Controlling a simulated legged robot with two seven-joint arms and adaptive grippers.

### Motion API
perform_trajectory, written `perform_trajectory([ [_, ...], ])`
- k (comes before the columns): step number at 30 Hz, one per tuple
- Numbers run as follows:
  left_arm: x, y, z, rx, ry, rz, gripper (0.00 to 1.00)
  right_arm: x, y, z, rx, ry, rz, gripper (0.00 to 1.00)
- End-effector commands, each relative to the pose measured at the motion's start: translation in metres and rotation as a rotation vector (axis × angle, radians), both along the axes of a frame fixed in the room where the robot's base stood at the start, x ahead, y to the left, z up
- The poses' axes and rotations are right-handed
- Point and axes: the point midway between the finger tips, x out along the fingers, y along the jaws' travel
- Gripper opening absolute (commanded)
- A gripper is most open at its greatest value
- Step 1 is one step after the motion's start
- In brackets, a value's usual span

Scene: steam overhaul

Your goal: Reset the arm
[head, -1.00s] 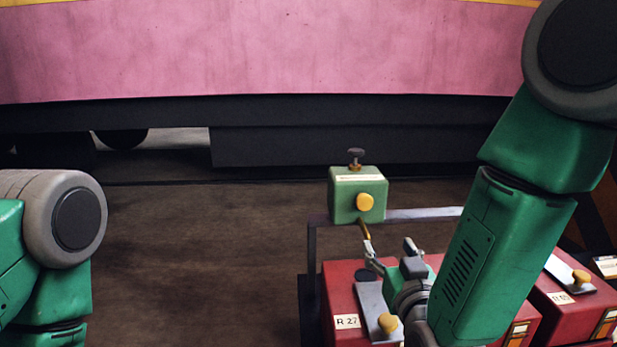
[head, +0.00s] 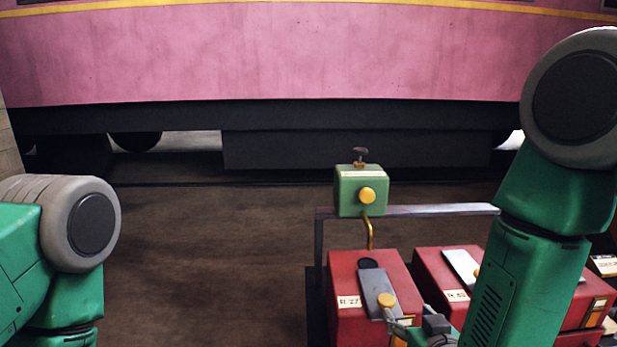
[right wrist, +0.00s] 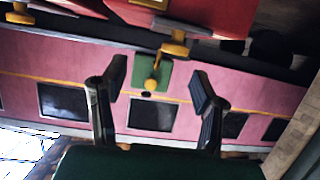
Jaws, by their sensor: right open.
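My right arm comes in from the right in the head view. Its gripper (head: 412,330) is low in the picture, partly cut off by the bottom edge, in front of the red box labelled R 27 (head: 342,278). In the right wrist view the two fingers of this gripper (right wrist: 157,92) stand wide apart with nothing between them. My left arm shows at the left edge of the head view, but its gripper is out of the picture.
A green box (head: 347,192) with a yellow knob and a dark top screw stands by a grey rail (head: 430,211). Another red box (head: 432,268) stands to the right. A pink carriage (head: 270,60) fills the back. The brown floor (head: 200,250) at left is clear.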

Motion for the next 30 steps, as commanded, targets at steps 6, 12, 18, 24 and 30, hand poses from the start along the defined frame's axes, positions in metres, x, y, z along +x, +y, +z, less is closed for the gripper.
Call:
perform_trajectory([
  [6,-0.001,0.000,0.000,0.000,0.002,0.000,0.52,-0.053,-0.022,-0.080,-0.018,0.282,0.010,0.55],
  [12,-0.001,0.000,0.000,0.000,0.001,0.000,0.52,-0.160,-0.057,-0.168,-0.042,0.697,0.008,0.55],
  [18,-0.001,0.000,0.000,0.000,0.001,0.000,0.52,-0.266,-0.085,-0.209,-0.061,1.044,-0.007,0.55],
  [24,-0.001,0.000,0.000,0.000,0.001,0.000,0.52,-0.310,-0.096,-0.217,-0.070,1.186,-0.017,0.55],
  [30,-0.001,0.000,0.000,0.000,0.001,0.000,0.52,-0.313,-0.097,-0.217,-0.071,1.195,-0.018,0.55],
])
